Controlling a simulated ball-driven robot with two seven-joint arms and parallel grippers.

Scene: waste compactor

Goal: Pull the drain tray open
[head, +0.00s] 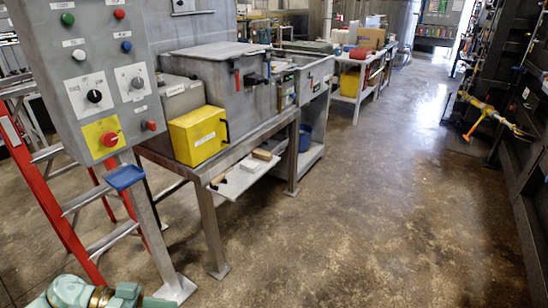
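A grey metal compactor (222,68) stands on a metal table (178,170) left of the middle. A yellow box-shaped part (200,136) sits low at its near end, with a black handle (226,131) on its right side. It may be the drain tray, but no readable label confirms this. Its inside is hidden. Below the tabletop, a light grey shelf (230,186) juts out to the right; it holds a black-handled brush (218,181) and small blocks (262,155). Neither of my grippers is recognisable in view.
A grey control panel (92,75) with buttons stands close at left, beside a red ladder (45,205). A teal and brass fitting (85,292) shows at the bottom edge. The concrete floor (360,200) to the right is open. Dark racks with yellow pipework (487,112) line the right side.

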